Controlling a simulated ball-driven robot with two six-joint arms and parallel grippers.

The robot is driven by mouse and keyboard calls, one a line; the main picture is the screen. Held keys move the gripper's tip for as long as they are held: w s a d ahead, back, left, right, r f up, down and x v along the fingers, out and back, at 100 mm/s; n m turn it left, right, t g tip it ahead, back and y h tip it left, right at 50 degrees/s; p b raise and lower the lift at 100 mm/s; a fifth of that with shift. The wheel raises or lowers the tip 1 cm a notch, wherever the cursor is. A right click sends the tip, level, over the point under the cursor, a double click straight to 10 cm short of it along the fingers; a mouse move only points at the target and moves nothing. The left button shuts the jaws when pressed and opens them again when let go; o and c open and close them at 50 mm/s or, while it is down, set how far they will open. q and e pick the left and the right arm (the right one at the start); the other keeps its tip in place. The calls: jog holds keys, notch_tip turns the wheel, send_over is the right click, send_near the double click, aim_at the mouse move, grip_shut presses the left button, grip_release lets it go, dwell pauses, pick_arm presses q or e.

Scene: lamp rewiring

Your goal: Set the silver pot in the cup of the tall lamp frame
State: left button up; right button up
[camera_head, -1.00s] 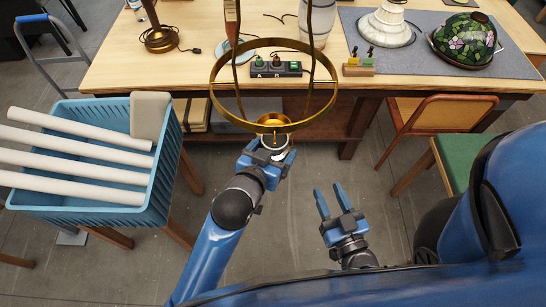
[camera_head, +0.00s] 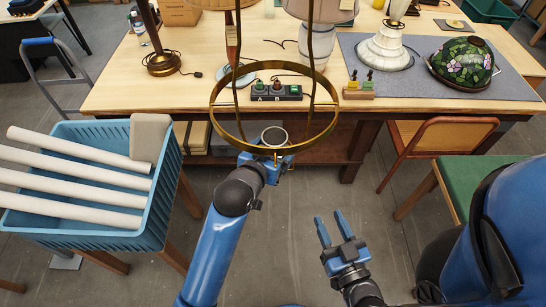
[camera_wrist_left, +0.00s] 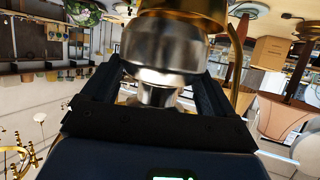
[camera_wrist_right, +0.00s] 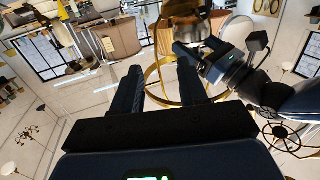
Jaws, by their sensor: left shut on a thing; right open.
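The silver pot (camera_head: 274,137) shows inside the outline of the brass ring of the tall lamp frame (camera_head: 275,65) in the head view. My left gripper (camera_head: 268,165) is shut on it. In the left wrist view the pot (camera_wrist_left: 165,60) sits between the fingers by its narrow end, and its wide end adjoins a brass part (camera_wrist_left: 190,10), probably the cup. I cannot tell whether they touch. The cup is hidden behind the pot in the head view. My right gripper (camera_head: 330,228) is open and empty, lower right of the frame.
A workbench (camera_head: 200,95) stands behind, with a switch box (camera_head: 276,92), lamps and a stained-glass shade (camera_head: 463,65). A blue basket (camera_head: 165,205) of white tubes is at the left. A cane chair (camera_head: 435,140) and green stool (camera_head: 480,185) are at the right.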

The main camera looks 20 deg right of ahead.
pick_arm(q)
jog(key=shift+w+d+b, duration=0.2)
jog(key=shift+w+b, duration=0.05)
jog(key=shift+w, duration=0.45)
jog(key=shift+w+d+b, duration=0.2)
jog(key=shift+w+b, duration=0.1)
jog(key=shift+w, duration=0.4)
jog(key=shift+w+d+b, duration=0.2)
jog(key=shift+w+b, duration=0.05)
jog(key=shift+w, duration=0.45)
jog(key=shift+w+f, duration=0.15)
jog(key=shift+f, duration=0.15)
jog(key=shift+f+b, duration=0.9)
jog(key=shift+f, duration=0.2)
jog(key=shift+f, duration=0.25)
jog(key=o, duration=1.1)
jog(key=shift+f, duration=0.1)
jog(key=shift+o, duration=0.2)
